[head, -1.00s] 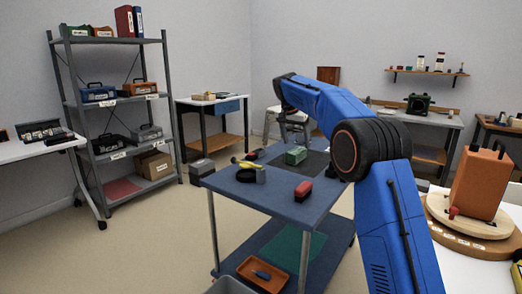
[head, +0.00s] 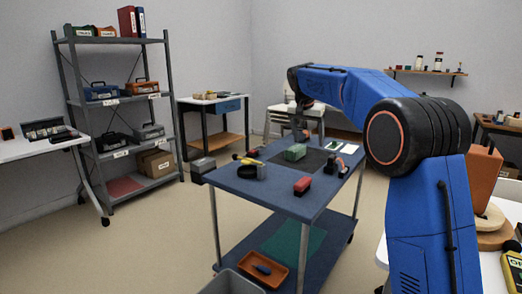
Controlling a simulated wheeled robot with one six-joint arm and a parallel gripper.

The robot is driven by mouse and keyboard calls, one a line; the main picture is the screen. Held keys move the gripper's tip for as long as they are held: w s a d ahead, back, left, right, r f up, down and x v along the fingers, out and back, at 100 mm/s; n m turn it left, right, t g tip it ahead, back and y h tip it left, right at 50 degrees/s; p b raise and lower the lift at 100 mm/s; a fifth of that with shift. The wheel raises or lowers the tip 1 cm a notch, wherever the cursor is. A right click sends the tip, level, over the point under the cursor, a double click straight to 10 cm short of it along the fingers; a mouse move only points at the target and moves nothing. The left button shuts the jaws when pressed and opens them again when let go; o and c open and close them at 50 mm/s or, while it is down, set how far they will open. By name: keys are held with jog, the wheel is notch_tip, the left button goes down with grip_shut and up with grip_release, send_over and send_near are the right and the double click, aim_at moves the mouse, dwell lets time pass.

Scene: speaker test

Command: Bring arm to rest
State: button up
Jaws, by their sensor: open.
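My blue arm rises at the right, bends at a large black joint and reaches left over the far side of the blue cart (head: 240,192). My gripper (head: 301,132) hangs from the far end of the arm, small and dark, in front of a pale stool. It is open, and I see nothing held in it. It appears above the cart's far edge, apart from the green box (head: 293,152). The fine shape of its fingers is too small to make out.
An orange tray (head: 278,272) lies below. At right, an orange box (head: 482,178) stands close behind my arm. Shelves (head: 165,41) stand at left.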

jog(key=s+d+n+y, duration=0.15)
jog(key=s+d, duration=0.25)
jog(key=s, duration=1.1)
jog(key=s+d+n, duration=0.2)
jog(key=s+d, duration=0.2)
jog(key=s, duration=1.1)
jog(key=s+f+n, duration=0.1)
jog(key=s+f, duration=0.4)
jog(key=s, duration=0.4)
jog(key=s+d+f, duration=0.1)
jog(key=s+f, duration=0.5)
jog(key=s, duration=0.4)
jog(key=s+d+f+n+t, duration=0.1)
jog(key=s+f, duration=0.5)
jog(key=s, duration=0.3)
jog(key=shift+s+d+f+n+y, duration=0.15)
jog(key=shift+d+f+n+y, duration=0.05)
jog(key=shift+n+y, duration=0.15)
